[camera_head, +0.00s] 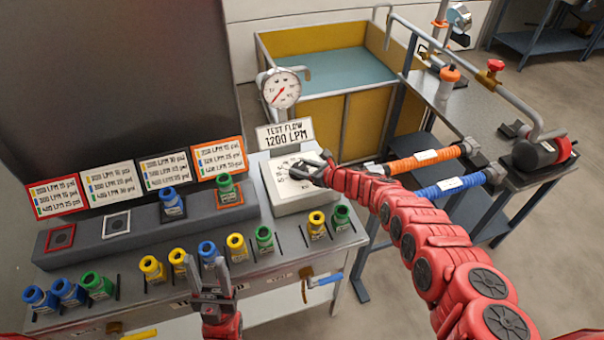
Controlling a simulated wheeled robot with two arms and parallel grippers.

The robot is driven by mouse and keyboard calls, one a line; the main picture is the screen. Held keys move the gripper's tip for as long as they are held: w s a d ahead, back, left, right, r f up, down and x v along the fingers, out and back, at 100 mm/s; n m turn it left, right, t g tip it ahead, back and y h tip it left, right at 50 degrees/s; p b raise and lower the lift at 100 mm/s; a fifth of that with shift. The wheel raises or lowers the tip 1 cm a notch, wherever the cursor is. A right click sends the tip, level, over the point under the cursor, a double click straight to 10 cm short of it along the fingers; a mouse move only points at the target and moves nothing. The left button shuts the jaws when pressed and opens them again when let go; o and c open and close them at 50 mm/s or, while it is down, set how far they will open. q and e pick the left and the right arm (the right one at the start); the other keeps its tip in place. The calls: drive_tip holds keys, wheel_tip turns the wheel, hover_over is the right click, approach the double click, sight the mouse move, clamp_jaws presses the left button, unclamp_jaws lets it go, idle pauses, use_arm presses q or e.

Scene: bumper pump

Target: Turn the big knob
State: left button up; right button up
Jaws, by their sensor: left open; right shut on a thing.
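The big knob sits on a white dial box (296,204) with printed numbers, below the "TEST FLOW 1200 LPM" sign (285,134). My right gripper (318,172) is at the top of this box, shut on the knob, which is mostly hidden by the gripper fingers. My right arm reaches in from the lower right. My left gripper (208,276) is open and empty, pointing up near the front edge of the bench, just below the row of colored nozzles.
Yellow (236,246), blue (208,252) and green (264,238) nozzles stand along the bench. Label cards (165,170) stand behind a grey rack (120,240). A gauge (281,89) rises behind the sign. Orange (412,161) and blue (450,187) hoses lie to the right.

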drive_tip(key=shift+f, duration=0.1)
idle(0.5)
drive_tip(key=o, duration=1.3)
drive_tip(key=shift+o, duration=0.2)
